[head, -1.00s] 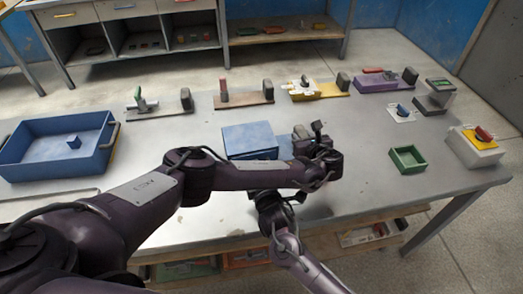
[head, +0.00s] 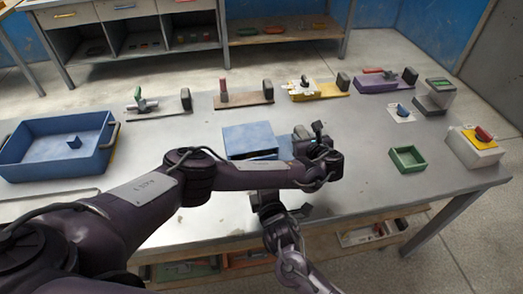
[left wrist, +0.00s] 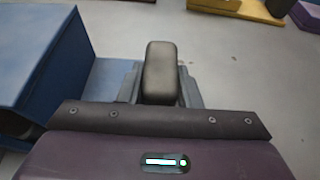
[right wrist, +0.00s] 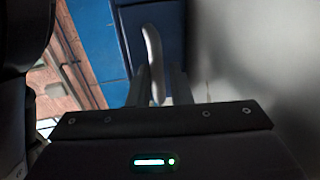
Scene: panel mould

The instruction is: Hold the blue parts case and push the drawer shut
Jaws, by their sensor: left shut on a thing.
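The blue parts case (head: 250,137) sits on the grey bench, partly hidden behind my left forearm. Its side also shows in the left wrist view (left wrist: 35,55). My left gripper (head: 318,158) is at its right side. In the left wrist view its fingers are shut on a dark grip block (left wrist: 161,72) beside the case. In the right wrist view a pale handle (right wrist: 153,55) stands on a dark blue face (right wrist: 138,20). My right gripper (right wrist: 160,88) is close to it, its fingers a little apart. I cannot tell whether they touch it or how far the drawer is out.
A large blue tray (head: 100,160) stands at the left. A green box (head: 408,159) and a white block with a yellow top (head: 472,152) are at the right. Several fixtures line the back, including a yellow one (head: 318,92). Bare bench lies between the case and the green box.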

